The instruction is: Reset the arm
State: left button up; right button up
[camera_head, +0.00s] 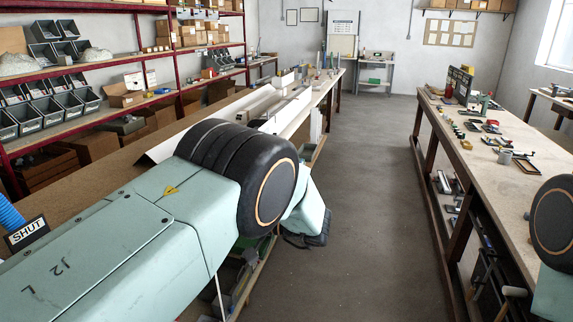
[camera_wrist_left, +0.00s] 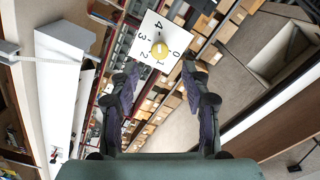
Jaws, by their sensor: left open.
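My left arm (camera_head: 150,220) reaches in from the lower left over the left bench, its large black joint above the bench's edge. In the left wrist view my left gripper (camera_wrist_left: 161,72) is open, its two dark-padded fingers apart with nothing between them. The gripper itself is hidden in the head view. My right arm (camera_head: 555,225) shows only at the right edge; its gripper is out of view.
Long white profiles (camera_head: 288,112) lie on the left bench (camera_head: 115,172). Red-framed shelves (camera_head: 178,65) with bins and boxes stand behind it. The right bench (camera_head: 497,172) holds small tools and parts. A clear concrete aisle (camera_head: 363,170) runs between the benches.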

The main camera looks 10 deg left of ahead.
pick_arm(q)
jog(key=w+f+t+h, duration=0.3)
jog(key=w+f+t, duration=0.25)
jog(key=t, duration=0.25)
jog(key=s+d+f+m+t+h+b, duration=0.1)
jog(key=s+f+m+h+b, duration=0.2)
jog(key=f, duration=0.7)
jog(key=s+f+m+h+b, duration=0.1)
jog(key=s+f+h+b, duration=0.35)
jog(key=f, duration=0.55)
jog(key=s+d+f+g+h+b, duration=0.1)
jog(key=s+f+g+h+b, duration=0.1)
jog(key=s+f+b, duration=0.3)
jog(key=s+d+f+g+h+b, duration=0.2)
jog(key=s+f+g+b, duration=0.3)
jog(key=s+f, duration=0.8)
jog(key=s+d+f+g+h+b, duration=0.1)
jog(key=s+f+g+h+b, duration=0.2)
jog(key=s, duration=1.6)
notch_tip(320, 180, down, 7)
jog(key=b, duration=0.4)
jog(key=shift+s+d+r+m+g+h, duration=0.2)
jog(key=shift+d+m+g+h, duration=0.05)
jog(key=shift+m+g+h, duration=0.1)
